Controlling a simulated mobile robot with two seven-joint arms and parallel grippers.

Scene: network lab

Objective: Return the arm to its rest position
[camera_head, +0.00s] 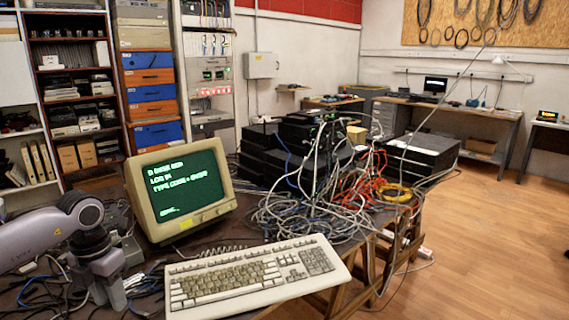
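My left arm (40,238) reaches in from the left edge, and its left gripper (108,298) points down at the left end of the cluttered table. It is just left of the keyboard and in front of the old monitor. I see nothing clearly held, but the fingertips are small and dark among cables, so the gap between them cannot be judged. My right arm and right gripper are not in view.
A beige monitor (181,187) with green text stands behind a keyboard (255,275). Tangled cables (305,212) and black equipment boxes (265,165) crowd the table's right part. Loose dark cables lie around the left gripper. The wooden floor (490,245) at right is clear.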

